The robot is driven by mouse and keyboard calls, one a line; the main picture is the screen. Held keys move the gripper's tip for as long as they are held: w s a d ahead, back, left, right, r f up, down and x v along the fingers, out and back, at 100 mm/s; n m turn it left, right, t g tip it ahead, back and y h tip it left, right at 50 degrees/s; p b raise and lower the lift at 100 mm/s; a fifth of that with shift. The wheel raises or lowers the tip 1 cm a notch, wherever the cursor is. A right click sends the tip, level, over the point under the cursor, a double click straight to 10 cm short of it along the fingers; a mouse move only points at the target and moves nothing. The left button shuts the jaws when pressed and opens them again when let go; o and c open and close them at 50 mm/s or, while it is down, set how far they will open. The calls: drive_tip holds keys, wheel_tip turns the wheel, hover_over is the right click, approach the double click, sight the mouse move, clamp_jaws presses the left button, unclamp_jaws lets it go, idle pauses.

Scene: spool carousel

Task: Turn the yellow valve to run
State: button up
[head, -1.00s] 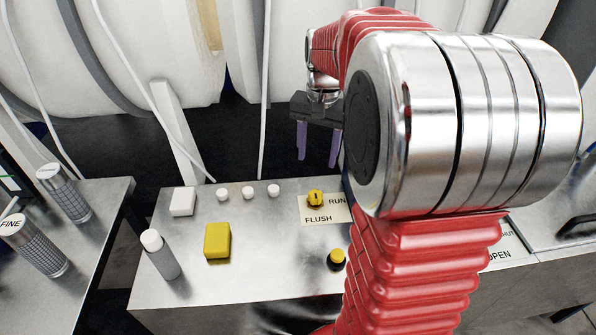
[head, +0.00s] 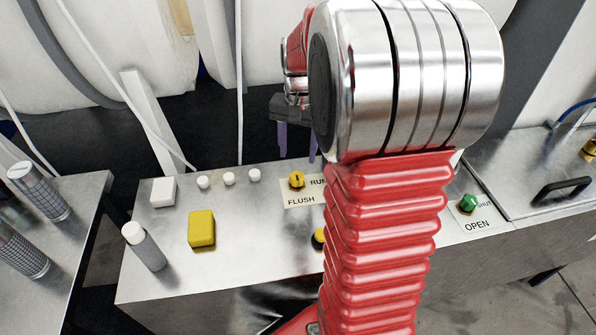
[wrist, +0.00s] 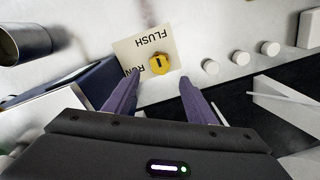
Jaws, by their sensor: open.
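The yellow valve (head: 297,180) is a small round knob with a dark mark on top. It sits on a pale plate (head: 300,202) lettered RUN and FLUSH, on the metal bench. I cannot tell for sure which word the mark points to. My gripper (head: 298,152) hangs above and behind the valve in the head view, its purple fingers apart and empty. My arm hides part of the gripper and the plate's right edge. In the wrist view the valve (wrist: 159,64) shows just beyond and between the open fingertips (wrist: 159,80), not visibly touched.
Three white knobs (head: 228,178), a white block (head: 163,191), a yellow block (head: 201,229) and a grey bottle (head: 145,246) stand left of the valve. A yellow-and-black button (head: 319,238) is partly behind my arm.

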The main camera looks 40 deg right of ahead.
sight(297, 175)
wheel_tip(297, 175, down, 8)
drive_tip(key=shift+w+f, duration=0.1)
drive_tip(key=shift+f, duration=0.15)
drive_tip(key=shift+c, duration=0.5)
drive_tip(key=c, duration=0.9)
